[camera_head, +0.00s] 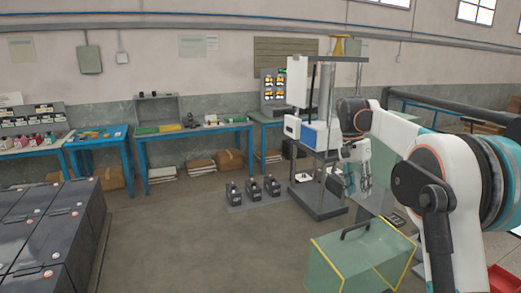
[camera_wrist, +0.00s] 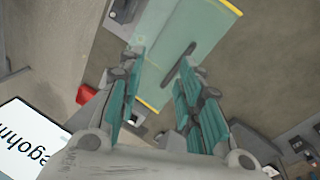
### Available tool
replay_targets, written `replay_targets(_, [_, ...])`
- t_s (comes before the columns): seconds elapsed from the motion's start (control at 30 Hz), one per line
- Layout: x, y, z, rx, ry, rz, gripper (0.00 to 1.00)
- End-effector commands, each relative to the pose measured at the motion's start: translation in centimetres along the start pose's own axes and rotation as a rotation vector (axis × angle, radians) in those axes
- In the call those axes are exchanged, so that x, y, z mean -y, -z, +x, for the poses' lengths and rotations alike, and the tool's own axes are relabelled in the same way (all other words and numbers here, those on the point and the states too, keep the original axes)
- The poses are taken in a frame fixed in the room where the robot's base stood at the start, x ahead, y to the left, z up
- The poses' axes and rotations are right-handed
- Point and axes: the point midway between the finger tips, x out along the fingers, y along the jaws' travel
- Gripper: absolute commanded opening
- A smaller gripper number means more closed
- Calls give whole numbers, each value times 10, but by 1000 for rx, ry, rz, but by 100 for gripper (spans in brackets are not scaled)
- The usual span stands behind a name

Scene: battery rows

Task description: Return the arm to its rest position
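My arm (camera_head: 440,160) reaches in from the right side of the head view, bent at the elbow. My gripper (camera_head: 358,182) hangs from its end with the fingers pointing down, in front of the grey and white stand. In the wrist view, my gripper (camera_wrist: 160,68) has its two teal fingers spread apart. Nothing shows between them except the green case further away. The fingertips look small and partly overlapped in the head view.
A green case (camera_head: 345,262) with yellow edges and a dark handle sits below my arm; it also shows in the wrist view (camera_wrist: 206,28). Black batteries (camera_head: 252,190) stand on the floor. The middle floor is clear.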

Motion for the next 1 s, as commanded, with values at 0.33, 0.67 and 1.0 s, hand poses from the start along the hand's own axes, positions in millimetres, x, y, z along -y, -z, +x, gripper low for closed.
replay_targets(0.33, [-42, -68, -18, -114, 143, -192, 33])
replay_targets(0.67, [-87, -142, -5, -242, 262, -367, 33])
replay_targets(1.0, [-132, -218, 41, -394, 368, -535, 33])
